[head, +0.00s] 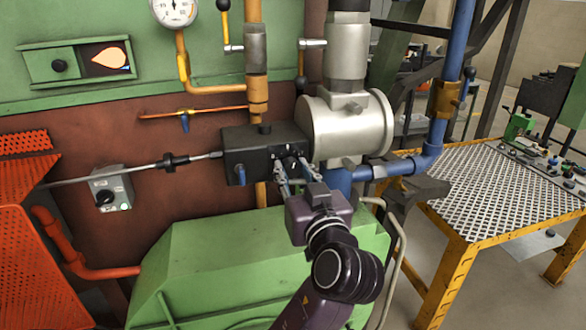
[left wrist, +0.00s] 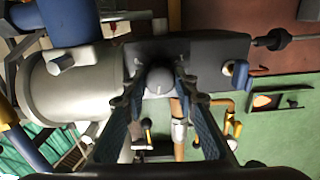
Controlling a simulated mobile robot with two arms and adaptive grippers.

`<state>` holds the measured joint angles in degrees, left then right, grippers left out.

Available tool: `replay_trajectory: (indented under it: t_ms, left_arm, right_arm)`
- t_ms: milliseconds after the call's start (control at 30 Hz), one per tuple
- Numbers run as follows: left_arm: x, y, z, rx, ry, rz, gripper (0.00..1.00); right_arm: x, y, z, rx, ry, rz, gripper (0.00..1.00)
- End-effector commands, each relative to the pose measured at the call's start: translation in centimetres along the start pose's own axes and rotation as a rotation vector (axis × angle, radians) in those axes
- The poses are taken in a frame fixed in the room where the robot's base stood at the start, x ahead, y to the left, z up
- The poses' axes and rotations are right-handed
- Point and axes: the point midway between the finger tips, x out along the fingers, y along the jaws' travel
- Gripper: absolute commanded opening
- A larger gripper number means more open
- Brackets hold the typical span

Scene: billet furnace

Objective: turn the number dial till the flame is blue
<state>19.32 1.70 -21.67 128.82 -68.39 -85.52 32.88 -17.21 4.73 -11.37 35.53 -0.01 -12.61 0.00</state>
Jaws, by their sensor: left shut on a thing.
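The number dial is a round dark grey knob (left wrist: 160,79) with a pale mark, on the front of a black control box (head: 245,146). My left gripper (head: 294,172) has a finger on each side of the knob and is shut on it. In the head view the fingers largely hide the knob. The left wrist view shows the fingers (left wrist: 160,100) around it. The flame (head: 107,57) shows orange in a small window of the green panel at upper left. It also shows orange in the left wrist view (left wrist: 262,101).
A blue lever (head: 240,175) sits on the black box, left of my gripper. A metal rod (head: 140,168) enters the box from the left. A pale round housing (head: 345,122) stands close on the right. A green casing (head: 220,255) lies below. A yellow-framed mesh table (head: 480,195) stands at right.

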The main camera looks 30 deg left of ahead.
Motion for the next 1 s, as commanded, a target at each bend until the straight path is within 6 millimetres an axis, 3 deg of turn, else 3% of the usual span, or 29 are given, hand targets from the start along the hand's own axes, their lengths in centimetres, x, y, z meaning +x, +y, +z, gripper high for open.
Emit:
replay_trajectory:
  t_ms: [500, 1000]
  left_arm:
    - [0.0, 0.1, 0.0, 0.350, -0.003, 0.001, 0.03]
    - [0.0, 0.1, 0.1, 0.434, -0.001, 0.000, 0.03]
  right_arm:
    - [-1.9, -0.4, -0.3, 0.000, 0.001, -0.005, 0.45]
    - [-2.3, -0.5, -0.3, 0.000, 0.001, -0.006, 0.45]
